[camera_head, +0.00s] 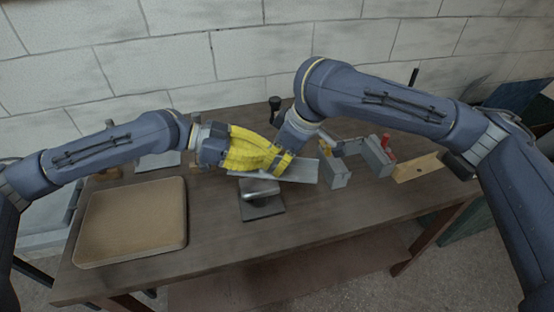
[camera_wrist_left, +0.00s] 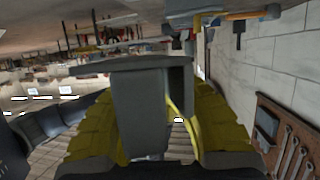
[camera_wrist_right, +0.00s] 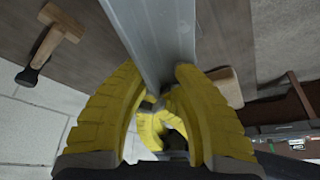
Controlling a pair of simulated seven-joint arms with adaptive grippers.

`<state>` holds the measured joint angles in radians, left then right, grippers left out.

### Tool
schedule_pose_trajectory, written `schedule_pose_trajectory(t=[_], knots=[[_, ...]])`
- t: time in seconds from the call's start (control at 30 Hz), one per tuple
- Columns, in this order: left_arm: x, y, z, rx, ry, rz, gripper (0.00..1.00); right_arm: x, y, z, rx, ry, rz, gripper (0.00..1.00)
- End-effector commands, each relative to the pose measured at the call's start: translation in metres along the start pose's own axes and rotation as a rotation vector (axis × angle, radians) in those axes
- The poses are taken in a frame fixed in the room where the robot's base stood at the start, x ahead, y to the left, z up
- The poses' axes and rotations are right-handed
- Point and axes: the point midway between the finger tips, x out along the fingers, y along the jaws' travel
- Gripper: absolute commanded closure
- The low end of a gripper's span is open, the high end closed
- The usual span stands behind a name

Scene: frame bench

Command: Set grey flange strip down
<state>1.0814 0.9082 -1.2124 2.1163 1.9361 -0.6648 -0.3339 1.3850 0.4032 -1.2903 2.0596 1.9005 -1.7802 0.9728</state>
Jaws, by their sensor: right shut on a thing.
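The grey flange strip (camera_head: 300,171) is a long angled metal piece held above the middle of the bench. My right gripper (camera_wrist_right: 158,75) is shut on it, and the strip runs up out of the right wrist view (camera_wrist_right: 155,30). In the head view the right gripper (camera_head: 277,161) is partly hidden by the left one. My left gripper (camera_head: 262,153) is close beside it, with its yellow fingers around the strip's end. In the left wrist view its fingers (camera_wrist_left: 150,75) look spread, with grey metal between them; contact is unclear.
A tan-topped tray (camera_head: 130,221) lies at the left of the bench (camera_head: 225,250). A grey plate with a raised part (camera_head: 263,206) lies below the strip. Grey frame pieces (camera_head: 337,171), a red-topped part (camera_head: 386,141) and a wooden block (camera_head: 416,168) stand right. A mallet (camera_wrist_right: 52,40) lies behind.

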Motion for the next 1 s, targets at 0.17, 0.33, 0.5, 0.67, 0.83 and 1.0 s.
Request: schedule_pose_trajectory(t=[0.17,0.33,0.5,0.67,0.83,1.0], knots=[[-0.0006,-0.0030,-0.0008,0.001,0.002,-0.006,1.00,0.0003,-0.0049,-0.0010,-0.001,0.002,-0.011,1.00],[-0.0007,-0.0033,-0.0009,0.001,0.002,-0.007,1.00,0.0004,-0.0054,-0.0012,-0.002,0.002,-0.012,0.62],[-0.0006,-0.0026,-0.0008,0.001,0.002,-0.006,1.00,0.0003,-0.0041,-0.0008,-0.001,0.001,-0.009,0.43],[-0.0005,-0.0021,-0.0007,0.001,0.001,-0.005,1.00,0.0002,-0.0033,-0.0007,-0.001,0.001,-0.008,0.24],[-0.0004,-0.0018,-0.0006,0.000,0.001,-0.004,1.00,0.0001,-0.0028,-0.0006,-0.001,0.001,-0.007,0.20],[-0.0004,-0.0016,-0.0006,0.000,0.001,-0.004,1.00,-0.0014,-0.0023,-0.0007,-0.001,0.001,-0.005,0.20]])
